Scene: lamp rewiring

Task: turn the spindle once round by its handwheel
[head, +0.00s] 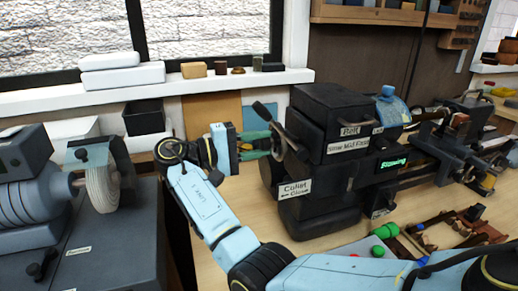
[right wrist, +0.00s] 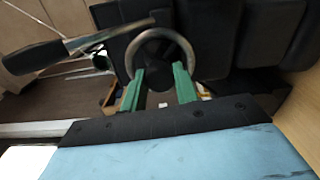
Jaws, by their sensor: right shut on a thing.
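The handwheel (head: 279,142) is a metal ring on the left end of the dark lathe headstock (head: 325,150). In the right wrist view the handwheel (right wrist: 163,36) shows as a bright ring at the top middle. My right gripper (head: 262,144) has green fingers that reach the handwheel from the left. In the right wrist view my right gripper (right wrist: 158,78) is shut on the handwheel, with its fingertips at the ring's lower part. The spindle is hidden inside the headstock. My left gripper is not in view.
A dark-handled lever (right wrist: 40,57) sticks out beside the handwheel. A grey machine with a pale wheel (head: 102,186) stands at the left. A tray of small parts (head: 450,228) lies at the front right. A window sill (head: 170,86) runs behind. Bench shows bare below the headstock.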

